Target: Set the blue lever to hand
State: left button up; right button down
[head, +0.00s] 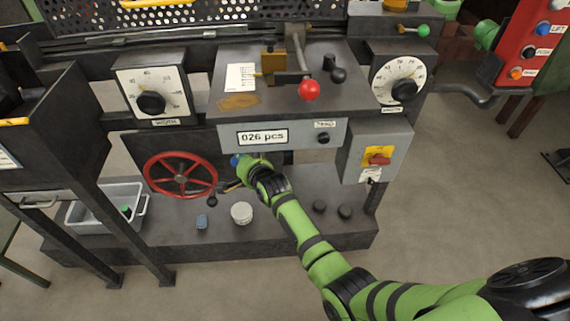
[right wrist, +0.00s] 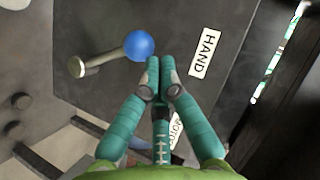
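The blue lever shows in the right wrist view as a blue ball knob (right wrist: 139,46) on a pale metal shaft, its other end at the left. The shaft points roughly toward the white HAND label (right wrist: 204,52). A second label (right wrist: 177,130), apparently AUTO, is partly hidden behind my fingers. My right gripper (right wrist: 160,65) has its teal fingertips together, with nothing seen between them. They are just right of and below the knob; contact cannot be told. In the head view, the blue knob (head: 235,161) shows left of my right gripper (head: 252,162), under the counter panel. My left gripper is out of view.
A red handwheel (head: 181,175) is close left of my right gripper. The counter box (head: 285,134) reading 026 pcs is just above it. A white pot (head: 241,212) stands on the lower ledge.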

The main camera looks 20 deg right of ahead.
jog(key=v, duration=1.2)
dwell(0.5)
